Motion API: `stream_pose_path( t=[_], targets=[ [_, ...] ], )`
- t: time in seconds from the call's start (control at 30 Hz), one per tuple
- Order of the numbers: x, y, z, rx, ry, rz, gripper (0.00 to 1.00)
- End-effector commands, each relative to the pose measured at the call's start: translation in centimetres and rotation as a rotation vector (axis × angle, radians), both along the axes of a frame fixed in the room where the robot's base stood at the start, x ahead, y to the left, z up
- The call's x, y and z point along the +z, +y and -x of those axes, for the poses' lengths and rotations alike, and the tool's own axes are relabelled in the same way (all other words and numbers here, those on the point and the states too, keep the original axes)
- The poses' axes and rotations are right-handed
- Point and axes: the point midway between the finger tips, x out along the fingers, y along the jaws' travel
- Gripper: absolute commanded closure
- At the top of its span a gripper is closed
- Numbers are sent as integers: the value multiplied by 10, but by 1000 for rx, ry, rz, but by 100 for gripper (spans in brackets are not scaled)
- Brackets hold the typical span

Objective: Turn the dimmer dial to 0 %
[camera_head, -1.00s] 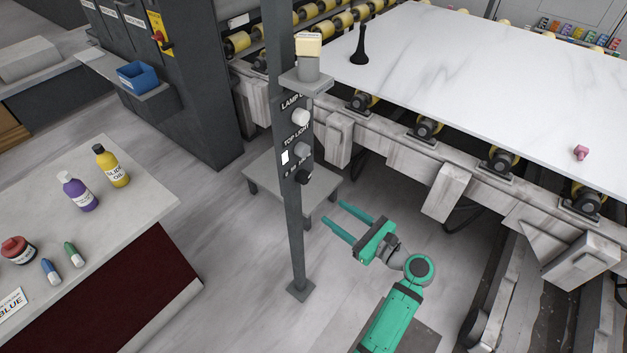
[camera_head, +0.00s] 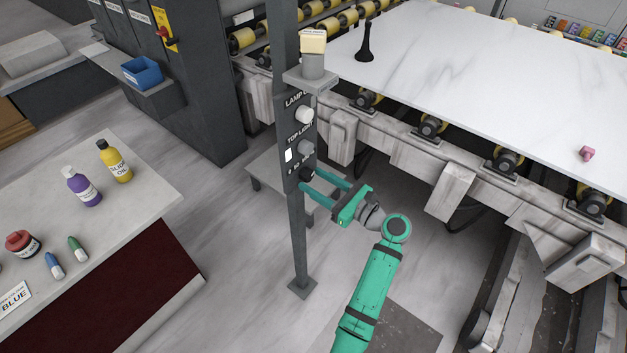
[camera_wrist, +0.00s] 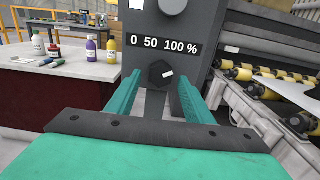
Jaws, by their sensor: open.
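The dimmer dial is a black knob (camera_wrist: 160,73) with a white mark, below a "0 50 100 %" scale (camera_wrist: 164,46) in the wrist view. The white mark points to the right and slightly up. In the head view the black dial (camera_head: 306,174) is low on the grey post's panel. My green gripper (camera_head: 326,183) is open, its fingertips close to the dial. In the wrist view the fingers (camera_wrist: 160,88) stand to the left and right of the dial with space on both sides. I cannot tell whether the tips reach past its face.
Two lighter knobs (camera_head: 304,115) (camera_head: 306,147) and a white switch (camera_head: 289,155) sit above the dial on the post (camera_head: 298,235). A low grey table (camera_head: 265,175) stands behind it. The stone slab (camera_head: 480,80) on rollers is at right, a bench with bottles (camera_head: 140,180) at left.

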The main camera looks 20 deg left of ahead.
Motion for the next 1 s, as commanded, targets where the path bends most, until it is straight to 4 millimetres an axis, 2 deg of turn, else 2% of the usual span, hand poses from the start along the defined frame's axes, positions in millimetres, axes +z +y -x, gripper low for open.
stream_pose_path(
  t=[0.13,0.43,0.6,1.0],
  targets=[
    [0,8,-3,-1,0,0,53],
    [0,9,-4,-1,0,0,53],
    [0,9,-4,-1,0,0,93],
    [0,9,-4,-2,-51,18,94]
  ],
)
